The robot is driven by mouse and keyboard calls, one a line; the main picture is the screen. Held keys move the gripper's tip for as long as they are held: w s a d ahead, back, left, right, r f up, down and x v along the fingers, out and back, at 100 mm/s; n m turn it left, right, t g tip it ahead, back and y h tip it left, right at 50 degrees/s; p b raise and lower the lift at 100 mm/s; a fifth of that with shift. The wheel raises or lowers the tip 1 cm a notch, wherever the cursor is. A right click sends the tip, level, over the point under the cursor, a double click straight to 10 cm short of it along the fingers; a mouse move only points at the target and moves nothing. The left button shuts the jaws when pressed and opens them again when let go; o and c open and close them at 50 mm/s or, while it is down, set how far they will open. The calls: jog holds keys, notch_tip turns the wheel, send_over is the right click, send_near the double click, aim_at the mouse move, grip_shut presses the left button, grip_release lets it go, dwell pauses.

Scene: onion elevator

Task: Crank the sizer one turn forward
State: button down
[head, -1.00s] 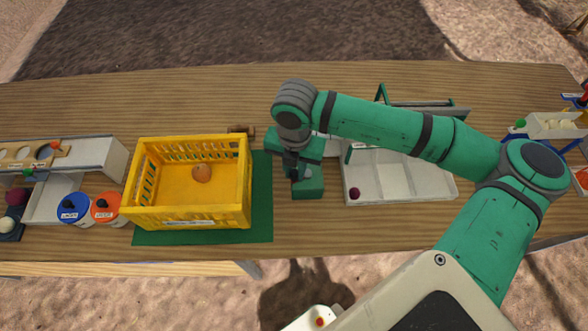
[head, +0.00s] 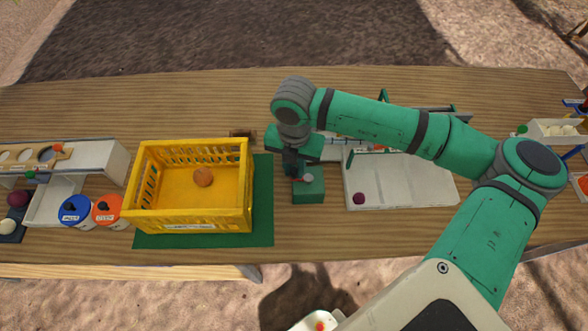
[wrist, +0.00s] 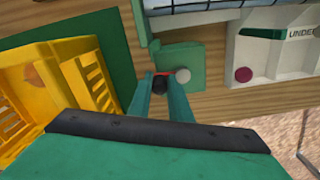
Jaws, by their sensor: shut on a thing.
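The sizer has a green crank housing (head: 308,190), a roller bed (head: 352,141) behind it and a white divided tray (head: 410,182) to its right. A pale round hub (head: 309,178) sits on the housing, with a short red crank arm (head: 302,180) reaching left from it. In the wrist view the hub (wrist: 183,76) is just right of my fingers. My gripper (wrist: 160,84) is shut on the dark crank handle (wrist: 160,81), left of the hub. In the head view my gripper (head: 293,170) partly hides the handle and housing.
A yellow crate (head: 190,213) holding one onion (head: 203,177) stands on a green mat (head: 263,200) close to the left of my gripper. A purple onion (head: 359,198) lies in the tray. Blue (head: 75,211) and orange-lidded (head: 107,211) pots stand farther left.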

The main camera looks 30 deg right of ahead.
jog(key=shift+w+d, duration=0.3)
jog(key=shift+d, duration=0.05)
